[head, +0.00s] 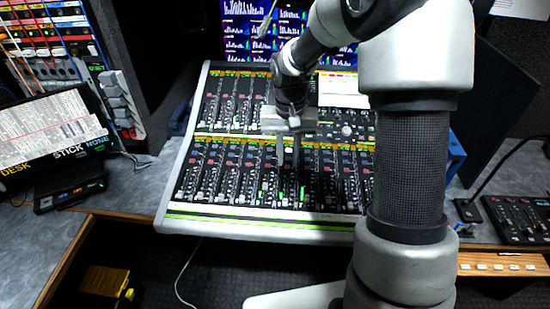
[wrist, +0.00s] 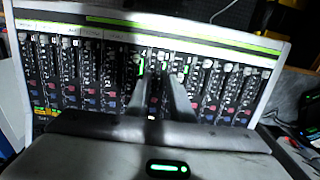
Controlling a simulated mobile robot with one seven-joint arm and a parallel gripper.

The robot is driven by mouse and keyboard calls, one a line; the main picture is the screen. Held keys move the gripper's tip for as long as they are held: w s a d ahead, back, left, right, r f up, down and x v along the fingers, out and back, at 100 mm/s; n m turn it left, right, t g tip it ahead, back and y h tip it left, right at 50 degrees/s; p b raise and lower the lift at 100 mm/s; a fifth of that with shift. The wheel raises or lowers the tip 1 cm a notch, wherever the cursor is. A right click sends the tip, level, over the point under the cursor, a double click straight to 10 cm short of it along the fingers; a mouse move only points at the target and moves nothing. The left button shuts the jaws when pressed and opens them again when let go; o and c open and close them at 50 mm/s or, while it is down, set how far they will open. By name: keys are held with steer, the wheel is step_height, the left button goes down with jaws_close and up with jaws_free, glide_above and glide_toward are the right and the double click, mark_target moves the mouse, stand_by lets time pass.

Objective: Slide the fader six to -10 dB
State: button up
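The mixing console (head: 260,227) lies tilted on the desk, with two banks of channel strips; its front rim also shows in the wrist view (wrist: 205,32). The near bank of faders (head: 235,187) runs across the front. I cannot read which strip is fader six, nor the dB marks. My gripper (head: 288,158) points down over the middle of the near bank. In the wrist view, its two fingers (wrist: 156,82) stand apart with a narrow gap and nothing clearly between them. Green-lit strips show near the fingertips. Whether the tips touch the panel is unclear.
Monitors with level bars (head: 262,30) stand behind the console. A rack with patch cables (head: 45,35) and a labelled screen (head: 50,135) are at left. A small control box (head: 520,218) with a gooseneck is at right. My arm hides the console's right side.

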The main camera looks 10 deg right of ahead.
mark_target(285, 201)
steer(key=f, duration=1.8)
steer(key=shift+w+f, duration=0.2)
jaws_close()
